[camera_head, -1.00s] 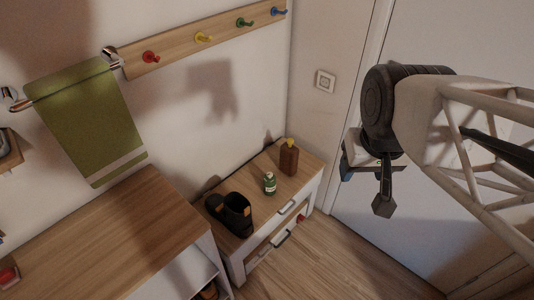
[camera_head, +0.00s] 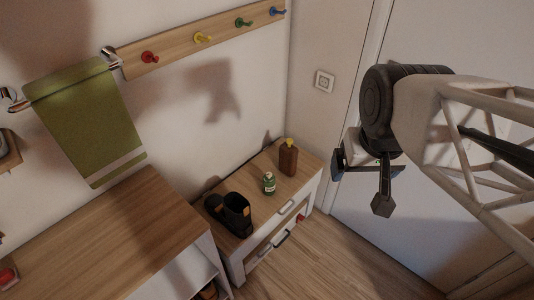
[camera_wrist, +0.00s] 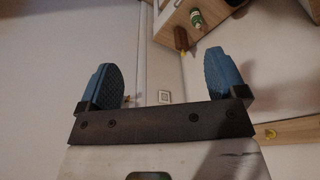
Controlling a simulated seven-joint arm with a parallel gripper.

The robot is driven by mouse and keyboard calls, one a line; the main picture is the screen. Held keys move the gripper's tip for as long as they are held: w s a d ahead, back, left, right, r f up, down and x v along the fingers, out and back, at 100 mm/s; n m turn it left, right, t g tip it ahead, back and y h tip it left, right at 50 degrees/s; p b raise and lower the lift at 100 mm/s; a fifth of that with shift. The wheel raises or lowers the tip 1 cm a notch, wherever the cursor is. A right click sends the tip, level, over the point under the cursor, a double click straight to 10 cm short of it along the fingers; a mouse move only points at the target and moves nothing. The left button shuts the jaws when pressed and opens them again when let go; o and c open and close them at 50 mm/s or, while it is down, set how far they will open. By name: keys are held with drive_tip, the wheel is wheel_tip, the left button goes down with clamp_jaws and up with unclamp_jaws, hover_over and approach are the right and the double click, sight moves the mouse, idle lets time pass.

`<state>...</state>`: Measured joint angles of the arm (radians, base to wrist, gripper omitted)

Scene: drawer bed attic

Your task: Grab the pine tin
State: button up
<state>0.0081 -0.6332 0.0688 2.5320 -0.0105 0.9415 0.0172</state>
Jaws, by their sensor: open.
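A small green tin with a pale label and a light cap, which I take as the pine tin (camera_head: 269,183), stands upright on the low wooden-topped cabinet. It also shows in the wrist view (camera_wrist: 196,18), near the top edge and beyond my right-hand finger. My gripper (camera_head: 360,183) hangs in the air to the right of the cabinet, in front of the white door, well apart from the tin. In the wrist view its two blue-padded fingers (camera_wrist: 161,72) are spread wide with nothing between them.
A brown bottle with a yellow cap (camera_head: 288,158) stands behind and right of the tin. Dark boots (camera_head: 236,213) stand at its left. The low cabinet (camera_head: 257,229) has handled drawers, with a red item at the front. A larger wooden-topped unit (camera_head: 120,235) is at left. The floor in front is clear.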

drive_tip(key=w+f+t, duration=0.1)
drive_tip(key=w+f, duration=0.2)
drive_tip(key=w, duration=0.3)
drive_tip(key=w+a+f+n+t, duration=0.1)
drive_tip(key=w+f, duration=0.1)
drive_tip(key=w, duration=0.4)
drive_tip(key=w+f+t, duration=0.1)
drive_tip(key=w+f, duration=0.2)
drive_tip(key=w, duration=0.3)
drive_tip(key=n+t+y, duration=0.3)
drive_tip(key=t+y, duration=0.1)
drive_tip(key=t, duration=0.2)
hover_over(271, 182)
drive_tip(key=s+d, duration=0.2)
drive_tip(key=d, duration=0.2)
wheel_tip(271, 182, down, 38)
drive_tip(key=shift+t+y, duration=0.4)
drive_tip(key=shift+t, duration=0.2)
drive_tip(key=f, duration=0.2)
drive_tip(key=s+a+f, duration=0.1)
drive_tip(key=f, duration=0.2)
drive_tip(key=s+a+f, duration=0.1)
drive_tip(key=f, duration=0.1)
drive_tip(key=shift+s+f, duration=0.2)
drive_tip(key=shift+f, duration=0.05)
drive_tip(key=shift+x, duration=1.25)
drive_tip(key=shift+w+a, duration=0.1)
